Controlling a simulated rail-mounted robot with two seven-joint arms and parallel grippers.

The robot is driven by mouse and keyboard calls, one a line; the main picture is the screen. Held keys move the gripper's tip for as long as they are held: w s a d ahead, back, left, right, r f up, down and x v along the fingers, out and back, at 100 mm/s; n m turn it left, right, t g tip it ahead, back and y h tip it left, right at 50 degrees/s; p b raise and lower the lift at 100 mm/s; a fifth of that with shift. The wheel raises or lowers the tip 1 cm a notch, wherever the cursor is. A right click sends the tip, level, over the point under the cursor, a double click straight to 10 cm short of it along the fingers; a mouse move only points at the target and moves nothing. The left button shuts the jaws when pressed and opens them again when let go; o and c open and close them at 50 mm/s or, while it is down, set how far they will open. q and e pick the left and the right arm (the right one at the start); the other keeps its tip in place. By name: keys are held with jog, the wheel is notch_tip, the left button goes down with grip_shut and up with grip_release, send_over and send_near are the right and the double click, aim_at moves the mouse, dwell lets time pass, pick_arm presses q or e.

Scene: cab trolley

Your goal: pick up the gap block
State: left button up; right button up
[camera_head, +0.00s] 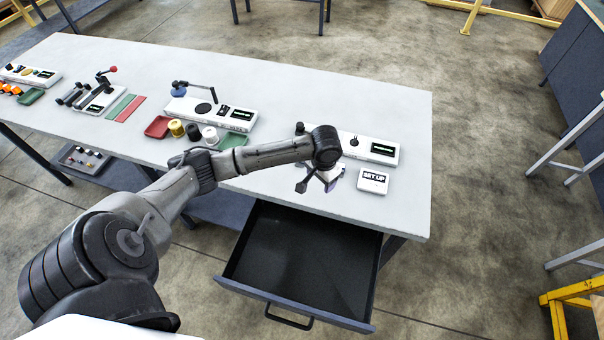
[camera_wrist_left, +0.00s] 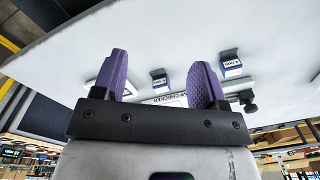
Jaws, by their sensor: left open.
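In the left wrist view, two small blocks with blue labelled faces, a middle block (camera_wrist_left: 160,80) and a right block (camera_wrist_left: 231,67), are on the white table. I cannot tell which is the gap block, and their labels are too small to read surely. My left gripper (camera_head: 319,181) is over the table's front part, before a white checker unit (camera_head: 382,149). Its purple fingers are apart in the left wrist view (camera_wrist_left: 160,62), with the middle block showing between them. Neither finger visibly grips anything. My arm hides part of the table around the gripper. My right gripper is not in view.
A SET UP card (camera_head: 373,181) stands right of the gripper. An open, empty-looking drawer (camera_head: 300,262) juts out below the table's front edge. Other devices stand to the left, with a red tray (camera_head: 158,127) and several spools. The table's right end (camera_head: 415,205) is clear.

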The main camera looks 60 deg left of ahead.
pick_arm(q)
jog(key=w+a+r+n+b, duration=0.1)
jog(key=a+r+n+b, duration=0.2)
jog(key=a, duration=0.5)
jog(key=w+a+n+b, duration=0.25)
jog(key=a+b, duration=0.25)
jog(key=a, duration=0.3)
jog(key=shift+n+h, duration=0.3)
jog(key=shift+n, duration=0.05)
jog(key=f, duration=0.4)
jog(key=f+b, duration=0.1)
jog(key=f, duration=0.1)
jog(key=shift+s+a+f, duration=0.15)
jog(key=shift+s+f, duration=0.1)
jog(key=shift+f, duration=0.1)
jog(key=shift+s+f+b, duration=0.1)
jog(key=shift+f+b, duration=0.65)
jog(key=shift+f, duration=1.95)
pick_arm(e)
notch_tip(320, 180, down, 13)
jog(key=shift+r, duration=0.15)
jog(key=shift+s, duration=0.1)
pick_arm(q)
jog(key=shift+c, duration=1.4)
jog(key=c, duration=0.8)
